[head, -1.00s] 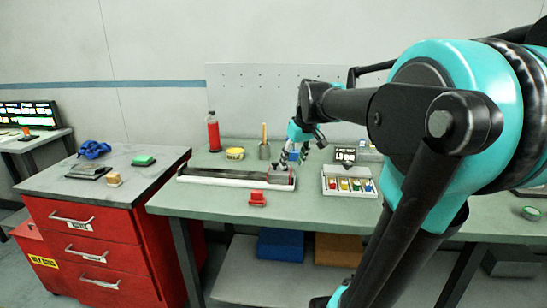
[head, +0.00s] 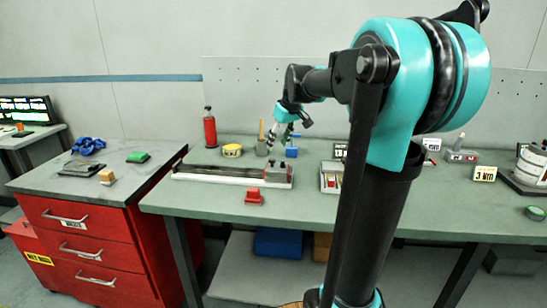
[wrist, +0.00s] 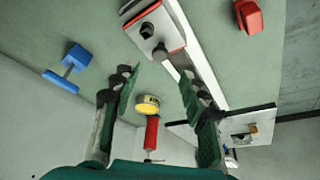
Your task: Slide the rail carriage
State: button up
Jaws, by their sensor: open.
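The rail (head: 222,176) is a long pale base with a dark track, lying along the bench. The grey carriage (head: 277,172) sits at its right end. In the wrist view the carriage (wrist: 155,29) shows at the top, with a dark knob on it, and the rail (wrist: 205,65) runs down to the right from it. My gripper (head: 281,133) is above and behind the carriage, apart from it. In the wrist view my gripper (wrist: 160,80) has its fingers spread with nothing between the tips. The carriage lies beyond the fingertips.
A blue object (head: 291,152) stands behind the carriage and a red block (head: 254,198) in front. A yellow roll (head: 232,151) and red bottle (head: 210,130) stand behind the rail. My arm partly hides a tray (head: 328,178) to the right. A red drawer cabinet (head: 85,245) is at left.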

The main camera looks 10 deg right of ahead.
aim_at(272, 159)
jog(key=x, duration=0.7)
jog(key=shift+w+f, duration=0.1)
jog(key=shift+f, duration=0.25)
grip_shut()
